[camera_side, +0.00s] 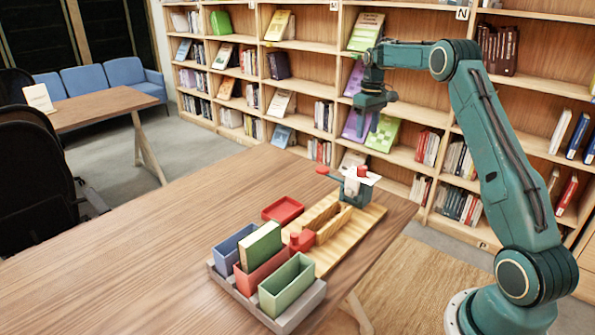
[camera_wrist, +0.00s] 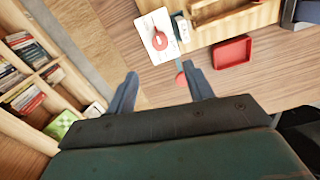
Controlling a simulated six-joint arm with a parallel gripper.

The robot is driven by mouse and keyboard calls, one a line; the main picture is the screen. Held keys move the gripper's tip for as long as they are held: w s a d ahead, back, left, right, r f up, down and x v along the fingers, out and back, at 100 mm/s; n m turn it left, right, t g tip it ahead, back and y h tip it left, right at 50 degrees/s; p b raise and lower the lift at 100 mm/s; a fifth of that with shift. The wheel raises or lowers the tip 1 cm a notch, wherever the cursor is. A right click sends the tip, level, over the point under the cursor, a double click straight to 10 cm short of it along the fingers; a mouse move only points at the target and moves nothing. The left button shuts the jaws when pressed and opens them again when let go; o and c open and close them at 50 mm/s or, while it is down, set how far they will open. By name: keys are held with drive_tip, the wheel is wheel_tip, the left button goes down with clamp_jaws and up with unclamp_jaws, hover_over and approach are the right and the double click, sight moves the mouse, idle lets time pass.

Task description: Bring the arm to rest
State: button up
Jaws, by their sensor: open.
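My gripper (camera_side: 372,118) hangs in the air above the far end of the wooden table (camera_side: 150,235), in front of the bookshelves. In the wrist view my gripper (camera_wrist: 162,92) shows two dark blue-grey fingers spread apart, with nothing between them. My gripper is well clear of the objects on the table. My arm reaches up from its base at the lower right and bends at the elbow toward the table.
A grey tray holds a blue bin (camera_side: 230,250), a red bin (camera_side: 265,273) with a green book (camera_side: 260,247), and a green bin (camera_side: 287,287). Behind are a red tray (camera_side: 283,210), a wooden board (camera_side: 365,225) and a white card (camera_wrist: 157,36). The table's left is clear.

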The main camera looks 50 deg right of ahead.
drive_tip(key=shift+r, duration=0.2)
drive_tip(key=s+a+r+t, duration=0.1)
drive_tip(key=s+a+r, duration=0.2)
drive_tip(key=a+r, duration=0.3)
drive_tip(key=s+a+r+t+h, duration=0.1)
drive_tip(key=s+a+r, duration=0.3)
drive_tip(key=a, duration=0.5)
drive_tip(key=s+a+r+t, duration=0.1)
drive_tip(key=s+a+r, duration=0.25)
drive_tip(key=a, duration=0.35)
drive_tip(key=s+a+f+t, duration=0.1)
drive_tip(key=s+a+f, duration=0.1)
drive_tip(key=s+a, duration=0.4)
drive_tip(key=s+a+f+n+t, duration=0.1)
drive_tip(key=s+a, duration=0.5)
drive_tip(key=s, duration=0.7)
drive_tip(key=shift+s+a+f+n+t+y, duration=0.2)
drive_tip(key=shift+f+n+t+y, duration=0.15)
drive_tip(key=shift+f, duration=0.2)
